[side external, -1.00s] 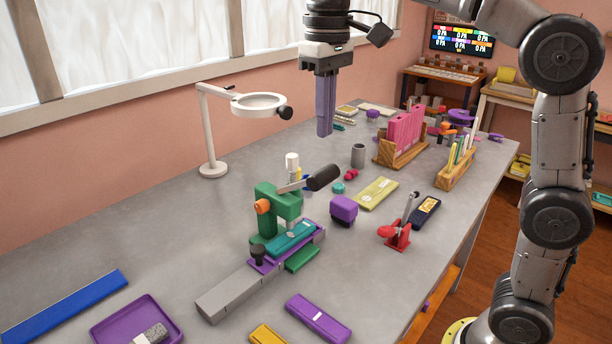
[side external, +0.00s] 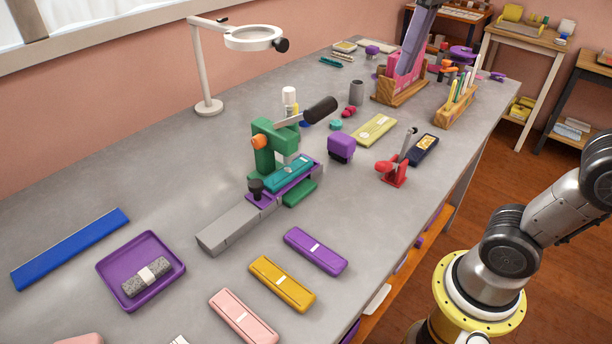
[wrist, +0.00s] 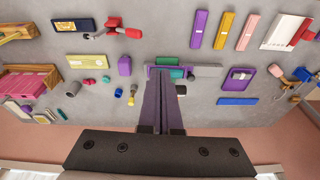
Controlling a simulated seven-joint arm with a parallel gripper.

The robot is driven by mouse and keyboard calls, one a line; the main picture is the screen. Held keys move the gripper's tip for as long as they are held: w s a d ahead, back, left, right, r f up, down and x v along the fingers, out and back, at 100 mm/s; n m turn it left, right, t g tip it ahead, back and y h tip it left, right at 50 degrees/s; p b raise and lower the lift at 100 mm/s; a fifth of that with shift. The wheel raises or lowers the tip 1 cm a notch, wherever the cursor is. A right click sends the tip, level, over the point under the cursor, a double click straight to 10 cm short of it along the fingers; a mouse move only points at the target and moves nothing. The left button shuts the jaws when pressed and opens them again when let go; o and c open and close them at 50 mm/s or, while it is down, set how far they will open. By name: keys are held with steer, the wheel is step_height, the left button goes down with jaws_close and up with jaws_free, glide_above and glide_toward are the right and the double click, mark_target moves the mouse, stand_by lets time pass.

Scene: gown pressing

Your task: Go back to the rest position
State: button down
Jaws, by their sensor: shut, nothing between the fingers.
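My gripper (side external: 408,68) shows at the top of the side external view, its long purple fingers together and empty. It hangs in the air over the bench (side external: 210,170), in line with the pink rack (side external: 400,88) at the far end. In the wrist view my gripper (wrist: 165,74) has its fingers side by side and covers part of the press. The green press (side external: 268,150) stands mid-bench with its black-handled lever (side external: 320,109) raised. A teal piece (side external: 287,174) lies in the purple holder on its grey rail (side external: 235,226). My gripper touches nothing visible.
A white ring lamp (side external: 207,75) stands at the back left. A purple tray (side external: 110,268) holds a grey roll. Purple (side external: 316,251), yellow (side external: 282,284) and pink (side external: 243,317) bars lie in front. A red lever tool (side external: 391,171) stands near the right edge. The air above the bench is clear.

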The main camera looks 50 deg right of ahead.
steer(key=s+f+t, duration=0.1)
steer(key=s+f, duration=0.1)
steer(key=f, duration=0.3)
steer(key=s+d+f+t, duration=0.1)
steer(key=s+f, duration=0.1)
steer(key=f, duration=0.4)
steer(key=s+f+t, duration=0.1)
steer(key=s+f, duration=0.1)
steer(key=f, duration=0.3)
steer(key=shift+s+d+f+n, duration=0.15)
steer(key=shift+s+f+n, duration=0.05)
steer(key=shift+s+n, duration=0.15)
